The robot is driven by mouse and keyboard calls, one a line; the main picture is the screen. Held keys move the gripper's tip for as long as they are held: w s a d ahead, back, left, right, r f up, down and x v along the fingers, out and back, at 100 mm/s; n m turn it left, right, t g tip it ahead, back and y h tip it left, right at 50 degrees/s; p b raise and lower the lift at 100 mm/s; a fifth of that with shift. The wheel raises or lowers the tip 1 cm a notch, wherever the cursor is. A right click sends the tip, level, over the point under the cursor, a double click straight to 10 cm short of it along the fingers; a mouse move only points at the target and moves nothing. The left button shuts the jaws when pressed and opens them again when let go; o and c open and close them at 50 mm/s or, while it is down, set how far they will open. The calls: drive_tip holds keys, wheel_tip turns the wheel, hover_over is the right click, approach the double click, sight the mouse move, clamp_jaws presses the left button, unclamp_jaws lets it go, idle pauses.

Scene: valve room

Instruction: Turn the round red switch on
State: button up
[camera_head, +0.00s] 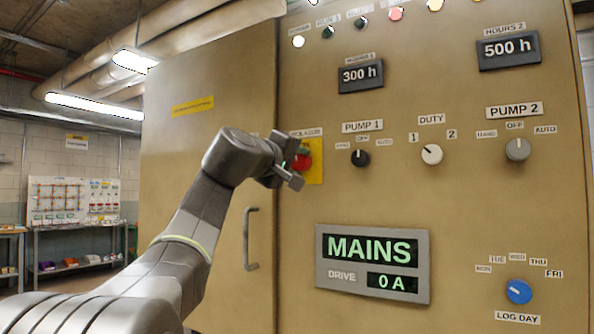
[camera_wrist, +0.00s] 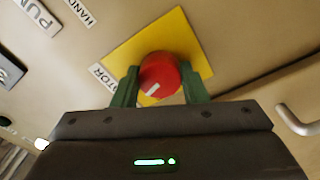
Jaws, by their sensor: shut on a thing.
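The round red switch (camera_wrist: 160,76) sits on a square yellow plate on the tan cabinet's panel. It has a white pointer mark near its rim in the wrist view. In the head view the red switch (camera_head: 303,161) is partly hidden by my gripper (camera_head: 291,168). The wrist view shows my gripper (camera_wrist: 158,88) with its green fingers on either side of the switch, shut on it. The label by the yellow plate reads as ISOLATOR in part. The display (camera_head: 372,263) below shows MAINS and DRIVE 0 A.
To the right are the PUMP 1 knob (camera_head: 360,157), the white DUTY knob (camera_head: 432,154), the grey PUMP 2 knob (camera_head: 517,149) and the blue LOG DAY knob (camera_head: 519,291). A door handle (camera_head: 250,238) stands out below my wrist. Shelving (camera_head: 75,225) is far left.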

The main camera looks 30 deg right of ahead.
drive_tip(key=shift+f+m+b, duration=0.15)
drive_tip(key=shift+m+b, duration=0.5)
drive_tip(key=shift+m, duration=1.05)
drive_tip(key=o, duration=1)
drive_tip(key=shift+c, duration=0.2)
drive_tip(key=b+v, duration=0.2)
drive_tip(key=v, duration=1.2)
drive_tip(key=shift+w+d, duration=0.15)
